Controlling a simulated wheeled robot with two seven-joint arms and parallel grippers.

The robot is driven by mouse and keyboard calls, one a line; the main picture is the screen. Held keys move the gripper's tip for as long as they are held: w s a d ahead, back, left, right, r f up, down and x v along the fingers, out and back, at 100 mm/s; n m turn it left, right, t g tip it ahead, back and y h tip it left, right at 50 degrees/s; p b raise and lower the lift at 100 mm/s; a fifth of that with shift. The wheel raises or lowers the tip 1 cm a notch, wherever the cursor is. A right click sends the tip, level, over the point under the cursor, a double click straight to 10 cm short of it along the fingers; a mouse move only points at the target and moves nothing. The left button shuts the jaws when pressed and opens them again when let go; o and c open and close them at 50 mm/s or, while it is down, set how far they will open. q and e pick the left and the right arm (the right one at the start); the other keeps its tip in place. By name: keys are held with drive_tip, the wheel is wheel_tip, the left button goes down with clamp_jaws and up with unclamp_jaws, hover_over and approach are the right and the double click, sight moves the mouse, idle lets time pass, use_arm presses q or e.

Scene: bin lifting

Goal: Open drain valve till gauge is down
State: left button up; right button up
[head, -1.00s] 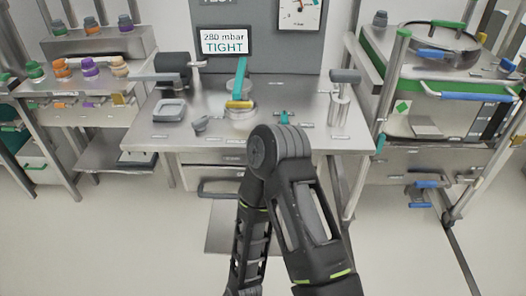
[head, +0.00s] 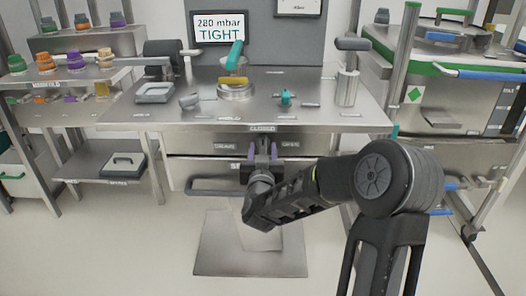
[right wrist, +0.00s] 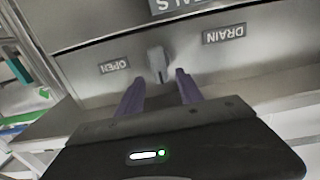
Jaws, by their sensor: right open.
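The drain valve (right wrist: 157,60) is a small grey handle on the bench front, between the OPEN and DRAIN labels in the right wrist view. My right gripper (right wrist: 159,78) is open, its two purple fingers pointing at the handle, one to each side of it. The fingertips look just short of it or level with it; I cannot tell contact. In the head view my right gripper (head: 262,150) is at the bench front, below the CLOSED label. The gauge (head: 297,7) is mostly cut off at the top, its needle out of view. My left gripper is not in view.
A display (head: 219,29) reads 280 mbar TIGHT. On the steel bench (head: 330,116) stand a round vessel (head: 237,92) with a yellow part, a grey tray (head: 155,93) and a small teal-topped fitting (head: 286,97). Drawers lie under the gripper. Side racks stand left and right.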

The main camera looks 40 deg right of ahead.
sight(263, 136)
drive_tip(key=shift+r, duration=0.15)
drive_tip(key=x, duration=0.8)
drive_tip(key=shift+c, duration=0.4)
drive_tip(key=shift+a+b, duration=0.1)
drive_tip(key=shift+b, duration=0.2)
clamp_jaws()
